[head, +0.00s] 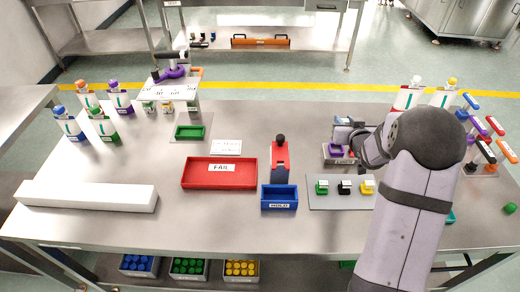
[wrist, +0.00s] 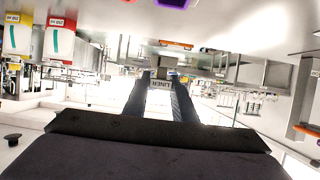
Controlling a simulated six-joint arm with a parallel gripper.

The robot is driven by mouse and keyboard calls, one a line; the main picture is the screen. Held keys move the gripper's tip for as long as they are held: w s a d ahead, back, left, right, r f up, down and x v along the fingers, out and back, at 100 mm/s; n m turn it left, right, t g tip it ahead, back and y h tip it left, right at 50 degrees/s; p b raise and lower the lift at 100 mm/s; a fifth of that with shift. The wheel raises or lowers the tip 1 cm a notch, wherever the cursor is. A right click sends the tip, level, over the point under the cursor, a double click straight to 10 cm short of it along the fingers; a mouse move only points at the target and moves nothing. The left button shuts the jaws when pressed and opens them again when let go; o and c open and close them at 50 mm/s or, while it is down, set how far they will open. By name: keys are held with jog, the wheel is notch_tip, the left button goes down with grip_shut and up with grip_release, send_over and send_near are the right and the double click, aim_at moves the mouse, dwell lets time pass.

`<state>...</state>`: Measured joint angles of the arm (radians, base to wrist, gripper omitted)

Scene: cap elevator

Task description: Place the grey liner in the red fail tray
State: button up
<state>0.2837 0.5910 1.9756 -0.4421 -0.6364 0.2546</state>
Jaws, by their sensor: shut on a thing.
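The grey liner (wrist: 160,82), with a label that seems to read LINER, is pinched between the tips of my dark gripper fingers (wrist: 160,92) in the wrist view. In the head view my gripper (head: 346,128) is on the right half of the table, above and behind a purple tray (head: 337,160); the liner is too small there to make out clearly. The red tray marked FAIL (head: 215,181) lies near the middle of the table, to the left of my gripper and apart from it. It looks empty.
A red device with a black knob (head: 280,158) and a blue HOLD bin (head: 279,203) stand between my gripper and the red tray. A grey plate (head: 330,202) with small colored items lies in front. A green tray (head: 190,132) and long white block (head: 88,195) are left.

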dwell(0.5)
jog(key=w+a+n+y+b, duration=0.25)
jog(key=a+b, duration=0.25)
jog(key=a, duration=0.8)
jog(key=n+g+y+b, duration=0.1)
jog(key=n+y+b, duration=0.1)
jog(key=y+b, duration=0.15)
send_over(221, 175)
notch_tip(221, 175, down, 2)
jog(key=h, duration=0.1)
jog(key=shift+f, duration=5.1)
jog(key=shift+f+b, duration=0.1)
jog(key=shift+b, duration=0.3)
jog(key=o, duration=0.6)
jog(key=shift+f, duration=0.1)
jog(key=o, duration=0.4)
